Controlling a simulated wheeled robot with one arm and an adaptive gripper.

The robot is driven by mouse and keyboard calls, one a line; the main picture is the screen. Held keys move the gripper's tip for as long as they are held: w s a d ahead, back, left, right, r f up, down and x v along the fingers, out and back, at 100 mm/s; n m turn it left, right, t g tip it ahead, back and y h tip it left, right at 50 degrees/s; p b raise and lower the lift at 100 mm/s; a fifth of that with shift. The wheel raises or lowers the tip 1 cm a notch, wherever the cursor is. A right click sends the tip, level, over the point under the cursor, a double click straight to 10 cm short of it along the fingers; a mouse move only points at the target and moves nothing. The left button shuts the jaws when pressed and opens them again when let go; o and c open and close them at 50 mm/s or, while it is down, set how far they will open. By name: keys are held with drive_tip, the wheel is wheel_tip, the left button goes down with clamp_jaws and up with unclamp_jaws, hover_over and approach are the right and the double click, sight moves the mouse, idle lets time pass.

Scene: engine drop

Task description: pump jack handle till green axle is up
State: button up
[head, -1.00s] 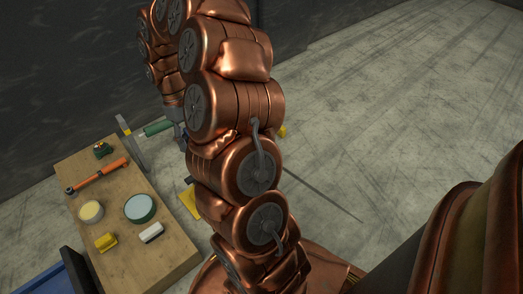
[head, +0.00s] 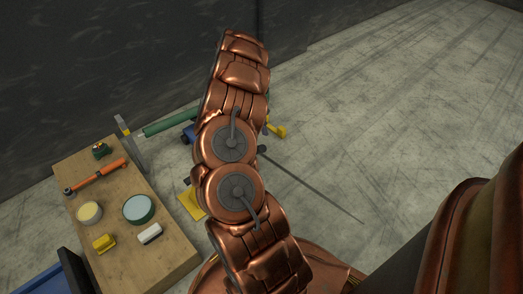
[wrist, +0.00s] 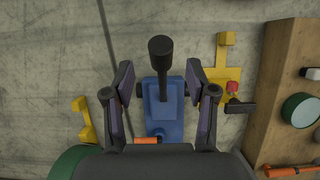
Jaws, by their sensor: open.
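A blue jack (wrist: 159,115) fills the middle of the wrist view. Its black handle (wrist: 160,55) points toward the camera and ends in a round knob. My gripper (wrist: 160,75) is open, with one finger on each side of the jack and handle in the picture; I see no contact with the handle. In the head view my arm hides my gripper and most of the jack. A green bar (head: 166,125), possibly the axle, runs toward a blue part behind my arm. A dark green part also shows low left in the wrist view (wrist: 68,162).
A wooden bench (head: 150,205) at left holds an orange-handled tool (head: 98,176), two round tins and small items. A yellow stand (wrist: 220,77) with a red knob (wrist: 232,87) is right of the jack. Another yellow piece (wrist: 83,120) lies left. Open floor extends right.

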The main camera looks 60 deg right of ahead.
sight(262, 149)
drive_tip(key=b+x, duration=0.2)
drive_tip(key=x, duration=0.4)
drive_tip(key=shift+s+a+f, duration=0.1)
drive_tip(key=shift+s+f, duration=0.05)
drive_tip(key=shift+f, duration=0.25)
drive_tip(key=shift+c, duration=0.5)
clamp_jaws()
